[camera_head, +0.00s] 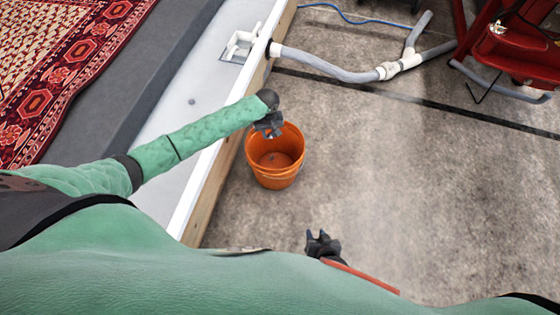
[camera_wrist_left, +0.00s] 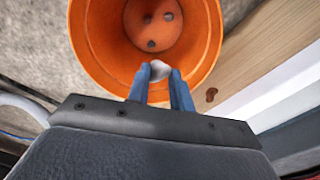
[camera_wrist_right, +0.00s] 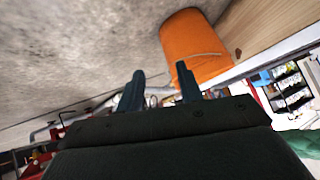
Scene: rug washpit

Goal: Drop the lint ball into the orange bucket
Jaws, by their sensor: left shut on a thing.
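The orange bucket (camera_head: 261,172) stands upright on the grey floor beside the wooden edge of the wash pit. My left gripper (camera_head: 270,131) is over the bucket's far rim area in the head view. In the left wrist view, the pale lint ball (camera_wrist_left: 160,69) sits between the fingertips, with the bucket (camera_wrist_left: 92,45) opening behind it. The lint ball is too small to make out in the head view. My right gripper (camera_head: 322,241) is low, in front of the bucket. In the right wrist view its fingers (camera_wrist_right: 160,82) are apart and empty, with the bucket (camera_wrist_right: 190,45) beyond.
The wooden pit edge (camera_head: 210,190) runs along the bucket's left. A patterned red rug (camera_head: 60,70) lies at far left. Floor to the bucket's right is clear.

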